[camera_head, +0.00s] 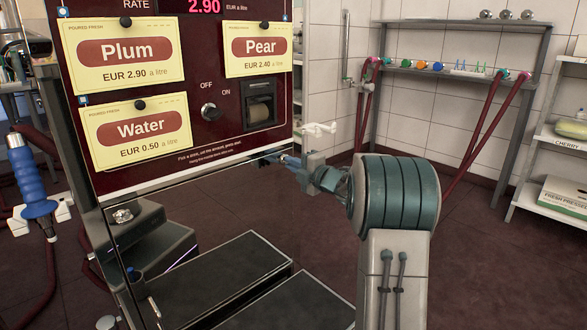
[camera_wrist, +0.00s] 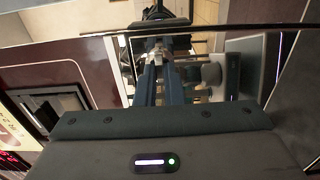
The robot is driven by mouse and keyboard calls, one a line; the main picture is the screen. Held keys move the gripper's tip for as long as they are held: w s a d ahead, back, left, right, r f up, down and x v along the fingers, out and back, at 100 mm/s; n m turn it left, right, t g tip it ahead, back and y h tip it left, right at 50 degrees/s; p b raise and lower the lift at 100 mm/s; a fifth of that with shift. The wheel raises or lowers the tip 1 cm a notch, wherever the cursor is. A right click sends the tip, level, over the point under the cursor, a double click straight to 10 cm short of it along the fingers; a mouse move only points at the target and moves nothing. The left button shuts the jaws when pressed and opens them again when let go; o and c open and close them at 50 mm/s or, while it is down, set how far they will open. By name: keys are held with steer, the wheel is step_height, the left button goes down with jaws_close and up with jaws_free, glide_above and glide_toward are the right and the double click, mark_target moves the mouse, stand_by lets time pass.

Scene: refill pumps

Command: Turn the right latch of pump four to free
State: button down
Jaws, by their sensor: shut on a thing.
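The pump's dark red front panel (camera_head: 190,155) stands at the left in the head view, with price cards on it. No pump number is readable. My gripper (camera_head: 278,158) reaches to the panel's lower right edge. In the wrist view its two blue fingers (camera_wrist: 155,62) point away and are closed together on a small pale metal piece (camera_wrist: 156,50), which appears to be the latch. The fingers cover most of it, so I cannot tell which way it is turned. In the head view the latch is too small and hidden to make out.
A rotary OFF/ON switch (camera_head: 209,111) and a receipt slot (camera_head: 260,105) sit just above my gripper on the panel. A blue-handled nozzle (camera_head: 32,185) is at the far left. A rack with hoses (camera_head: 457,72) stands behind my arm.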

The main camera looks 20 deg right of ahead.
steer(key=shift+d, duration=0.1)
steer(key=c, duration=1.5)
jaws_free()
steer(key=shift+c, duration=0.2)
steer(key=p+v, duration=0.3)
steer(key=v, duration=1)
steer(key=shift+s+p, duration=0.3)
steer(key=shift+s, duration=0.1)
steer(key=shift+d, duration=0.15)
